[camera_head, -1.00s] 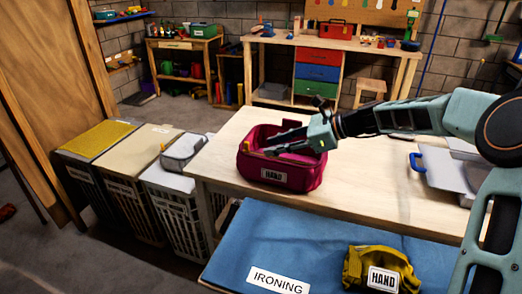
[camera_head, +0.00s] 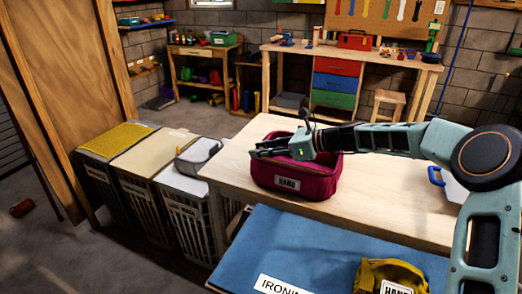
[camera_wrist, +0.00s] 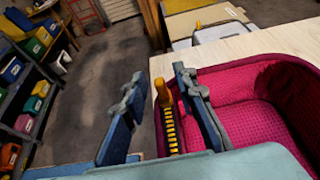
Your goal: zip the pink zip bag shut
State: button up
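The pink zip bag (camera_head: 325,182) stands open on the wooden table, its front bearing a "HAND" label. In the wrist view its pink inside (camera_wrist: 255,115) shows on the right. A yellow ridged zip pull (camera_wrist: 166,105) stands at the bag's near left edge in that view. My gripper (camera_head: 256,149) is over the bag's left end. In the wrist view my gripper (camera_wrist: 158,105) is open, with one finger on each side of the yellow pull. A gap shows on both sides, and I cannot tell whether a finger touches it. The head view hides the pull behind my gripper.
A yellow bag (camera_head: 388,277) with its own label lies on the blue ironing mat (camera_head: 250,245) in front. Laundry bins (camera_head: 140,195) stand left of the table (camera_head: 225,165). A blue-handled grey item (camera_head: 452,190) is at the right. Bare tabletop lies right of the pink bag.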

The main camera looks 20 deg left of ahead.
aim_at(323, 173)
jog(key=shift+a, duration=0.1)
jog(key=shift+c, duration=0.4)
grip_shut()
jog(key=d+p, duration=0.1)
jog(key=d, duration=0.5)
jog(key=s+d+p, duration=0.1)
jog(key=d+p, duration=0.1)
jog(key=d, duration=0.5)
jog(key=d+p, duration=0.2)
jog(key=d, duration=0.4)
jog(key=shift+s+d, duration=0.2)
jog(key=shift+s, duration=0.15)
jog(key=shift+o, duration=0.4)
grip_release()
